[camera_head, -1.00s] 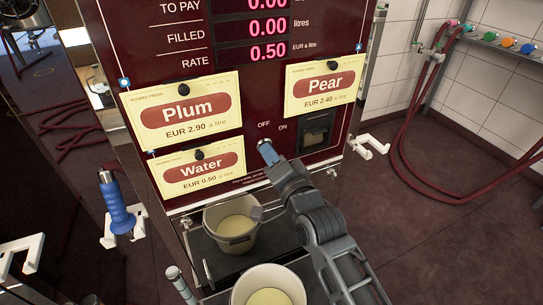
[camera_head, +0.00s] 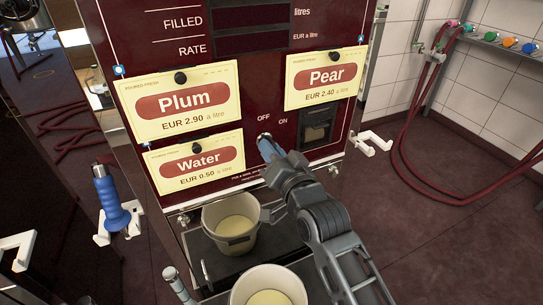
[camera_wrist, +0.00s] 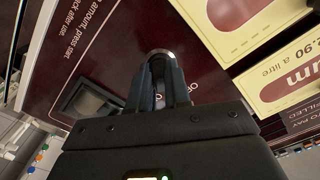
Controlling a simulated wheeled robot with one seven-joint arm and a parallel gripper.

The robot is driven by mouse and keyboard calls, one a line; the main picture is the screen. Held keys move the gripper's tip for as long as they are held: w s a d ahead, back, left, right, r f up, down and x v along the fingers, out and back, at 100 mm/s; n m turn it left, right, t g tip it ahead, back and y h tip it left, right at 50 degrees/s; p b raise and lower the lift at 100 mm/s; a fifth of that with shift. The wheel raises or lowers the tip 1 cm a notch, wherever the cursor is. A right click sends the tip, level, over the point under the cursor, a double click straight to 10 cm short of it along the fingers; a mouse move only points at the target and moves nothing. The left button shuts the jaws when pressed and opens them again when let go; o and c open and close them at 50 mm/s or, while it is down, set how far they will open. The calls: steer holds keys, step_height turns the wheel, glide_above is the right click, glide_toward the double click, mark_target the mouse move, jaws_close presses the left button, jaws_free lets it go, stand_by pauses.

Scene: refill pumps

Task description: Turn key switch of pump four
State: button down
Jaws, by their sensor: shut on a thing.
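The pump (camera_head: 330,187) has a dark red front panel with OFF and ON labels. The key switch (camera_wrist: 160,53) shows as a round metal ring at the fingertips in the wrist view. My gripper (camera_head: 267,148) is at the switch, just below the OFF label, and also shows in the wrist view (camera_wrist: 158,86). It is shut on the key, which the fingers mostly hide. The display windows (camera_head: 252,41) are dark. The key's exact angle cannot be made out.
Plum (camera_head: 186,101), Water (camera_head: 199,161) and Pear (camera_head: 326,79) cards hang on the panel. Two buckets (camera_head: 233,232) stand below my arm. A blue nozzle (camera_head: 112,205) hangs at left. A white holder (camera_head: 371,142) juts out at right. Red hoses (camera_head: 404,170) hang by the tiled wall.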

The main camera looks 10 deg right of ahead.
steer(key=shift+f+n+b, duration=0.15)
steer(key=shift+n+b, duration=1.45)
steer(key=shift+n, duration=1.8)
steer(key=c, duration=1.2)
jaws_free()
steer(key=shift+o, duration=0.2)
steer(key=v, duration=0.7)
steer(key=shift+s+d+b, duration=0.15)
steer(key=shift+s+b, duration=0.25)
